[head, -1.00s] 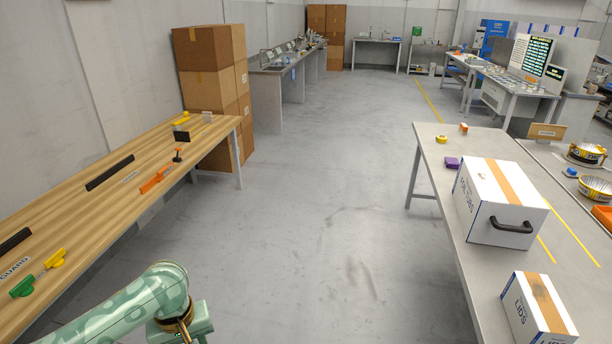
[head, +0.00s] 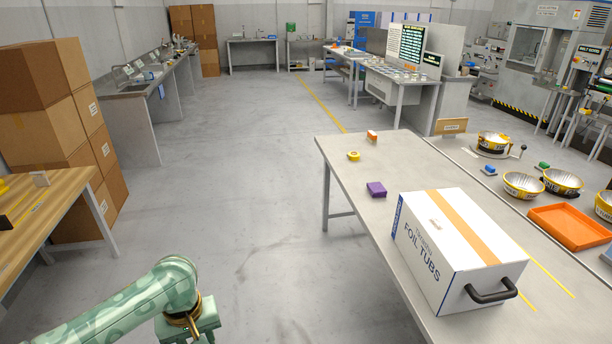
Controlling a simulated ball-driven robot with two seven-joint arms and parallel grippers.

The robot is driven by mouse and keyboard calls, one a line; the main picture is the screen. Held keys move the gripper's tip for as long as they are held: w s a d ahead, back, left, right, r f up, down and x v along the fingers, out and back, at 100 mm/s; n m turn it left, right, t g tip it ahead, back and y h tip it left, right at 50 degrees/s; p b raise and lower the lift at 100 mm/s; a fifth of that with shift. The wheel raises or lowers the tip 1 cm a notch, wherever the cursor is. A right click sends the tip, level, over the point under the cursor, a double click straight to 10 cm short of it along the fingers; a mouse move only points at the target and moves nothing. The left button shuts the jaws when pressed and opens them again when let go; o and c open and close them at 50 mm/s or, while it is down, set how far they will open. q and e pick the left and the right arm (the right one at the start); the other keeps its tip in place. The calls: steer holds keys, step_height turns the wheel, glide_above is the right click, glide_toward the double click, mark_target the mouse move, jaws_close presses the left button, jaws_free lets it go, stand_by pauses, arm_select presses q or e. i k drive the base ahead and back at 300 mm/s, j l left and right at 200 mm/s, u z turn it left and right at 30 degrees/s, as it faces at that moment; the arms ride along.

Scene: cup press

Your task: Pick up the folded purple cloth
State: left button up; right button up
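The folded purple cloth (head: 376,189) lies on the grey table (head: 345,160) at the right, near its left edge. It sits just beyond the white foil tubs box and is in plain sight. My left arm shows at the bottom left, well short of the table. The fingers of my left gripper are out of the picture. My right gripper is not in view.
The white foil tubs box (head: 450,250) with a black handle stands on the near part of the table. Open floor (head: 250,200) lies left of the table.

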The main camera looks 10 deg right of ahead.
mark_target(376, 189)
steer(key=i+z, duration=0.15)
steer(key=i, duration=0.4)
steer(key=i+j+z, duration=0.15)
steer(key=i, duration=0.4)
steer(key=i+j+z, duration=0.15)
steer(key=i, duration=0.35)
steer(key=i+j+z, duration=0.1)
steer(key=i+z, duration=0.2)
steer(key=z, duration=0.15)
steer(key=i+j+z, duration=0.25)
steer(key=z, duration=0.25)
steer(key=i+j+z, duration=0.3)
steer(key=z, duration=0.15)
steer(key=i+j+z, duration=0.15)
steer(key=j+z, duration=0.35)
steer(key=i+j+z, duration=0.1)
steer(key=j+z, duration=0.35)
steer(key=i+j+z, duration=0.1)
steer(key=j+z, duration=0.65)
steer(key=j, duration=0.15)
steer(key=i, duration=0.05)
